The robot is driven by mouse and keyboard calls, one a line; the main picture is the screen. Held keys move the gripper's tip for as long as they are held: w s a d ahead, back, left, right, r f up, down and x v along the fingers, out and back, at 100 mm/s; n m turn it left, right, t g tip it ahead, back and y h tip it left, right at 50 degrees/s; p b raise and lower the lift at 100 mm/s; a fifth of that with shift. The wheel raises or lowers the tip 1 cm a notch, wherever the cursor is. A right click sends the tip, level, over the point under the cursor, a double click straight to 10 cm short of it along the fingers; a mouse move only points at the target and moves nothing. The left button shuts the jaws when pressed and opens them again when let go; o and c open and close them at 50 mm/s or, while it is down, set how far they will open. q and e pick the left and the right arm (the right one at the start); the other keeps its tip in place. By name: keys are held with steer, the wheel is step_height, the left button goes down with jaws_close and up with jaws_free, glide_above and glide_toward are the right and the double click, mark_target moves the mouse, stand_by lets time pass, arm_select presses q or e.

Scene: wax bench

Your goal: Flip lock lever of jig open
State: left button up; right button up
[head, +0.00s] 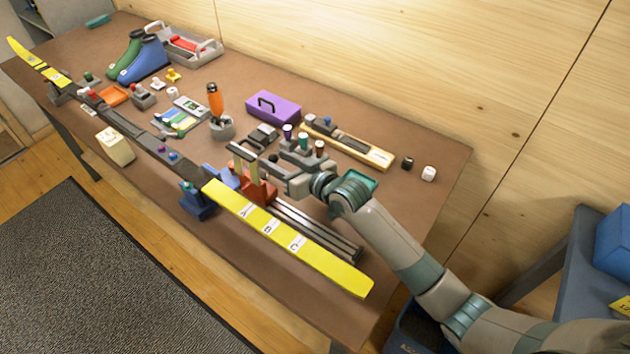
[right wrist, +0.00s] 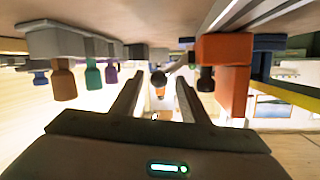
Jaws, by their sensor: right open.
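The jig shows in the head view as an orange-red clamp block (head: 262,190) on the dark rail, just behind the yellow ski (head: 290,238). In the right wrist view, which looks upside down, the orange-red block (right wrist: 236,75) is right of my fingers, with a dark knob (right wrist: 206,80) at its near side. I cannot tell for sure whether this knob belongs to the lock lever. My right gripper (head: 243,160) is open and empty, over the jig's back side; its two fingers (right wrist: 157,98) stand apart in the wrist view. My left gripper is out of view.
Behind my right gripper stand several small colour-topped bottles (head: 304,142) and a wooden board (head: 352,146). A blue stand (head: 197,203) is left of the jig. The table's right end is mostly clear.

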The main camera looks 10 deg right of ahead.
steer(key=b+v, duration=0.3)
steer(key=v, duration=1.1)
steer(key=shift+s, duration=0.2)
steer(key=shift+r, duration=0.1)
